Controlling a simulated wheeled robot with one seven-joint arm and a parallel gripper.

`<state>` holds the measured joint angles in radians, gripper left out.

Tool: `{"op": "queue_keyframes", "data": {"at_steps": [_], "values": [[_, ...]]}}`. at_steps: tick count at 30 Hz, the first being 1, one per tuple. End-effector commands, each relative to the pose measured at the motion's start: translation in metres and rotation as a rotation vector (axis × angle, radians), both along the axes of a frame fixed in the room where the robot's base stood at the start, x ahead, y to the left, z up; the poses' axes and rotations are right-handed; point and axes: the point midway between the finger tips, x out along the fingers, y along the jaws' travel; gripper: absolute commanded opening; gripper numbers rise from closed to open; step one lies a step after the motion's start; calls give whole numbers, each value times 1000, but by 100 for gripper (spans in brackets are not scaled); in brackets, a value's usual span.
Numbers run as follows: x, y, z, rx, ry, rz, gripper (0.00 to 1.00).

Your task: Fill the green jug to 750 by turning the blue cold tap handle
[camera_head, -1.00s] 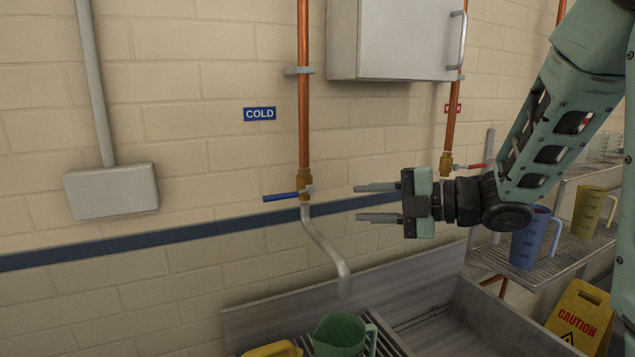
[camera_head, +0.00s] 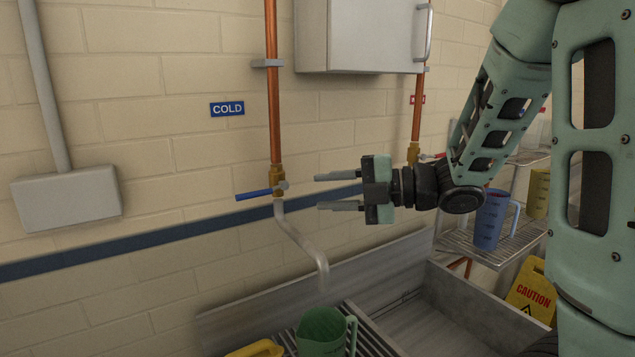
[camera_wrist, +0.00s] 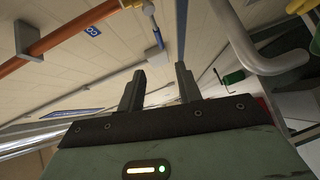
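The blue cold tap handle (camera_head: 254,194) points left from the brass valve on the copper pipe, below the COLD sign (camera_head: 227,109). It also shows in the wrist view (camera_wrist: 157,36), beyond my fingers. A grey spout (camera_head: 305,245) bends down from the valve to above the green jug (camera_head: 322,333). The jug stands upright, cut off by the lower edge; its level and marks cannot be read. I cannot tell whether water runs. My gripper (camera_head: 319,192) is open and empty, its fingers pointing left, a short way right of the valve. Its spread fingers also show in the wrist view (camera_wrist: 160,70).
A yellow object (camera_head: 257,349) lies left of the jug. A grey cabinet (camera_head: 358,36) hangs above my gripper. The sink (camera_head: 420,325) is at lower right. A blue jug (camera_head: 489,220) and a yellow jug (camera_head: 538,193) stand on racks near a caution sign (camera_head: 531,292).

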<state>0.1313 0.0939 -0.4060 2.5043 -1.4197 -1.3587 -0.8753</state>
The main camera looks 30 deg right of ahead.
Motion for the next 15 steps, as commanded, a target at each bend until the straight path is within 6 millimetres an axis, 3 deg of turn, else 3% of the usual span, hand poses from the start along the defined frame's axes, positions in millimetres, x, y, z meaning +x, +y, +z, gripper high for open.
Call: {"op": "queue_keyframes", "data": {"at_steps": [15], "values": [[23,25,-6,0,-1,2,35]]}}
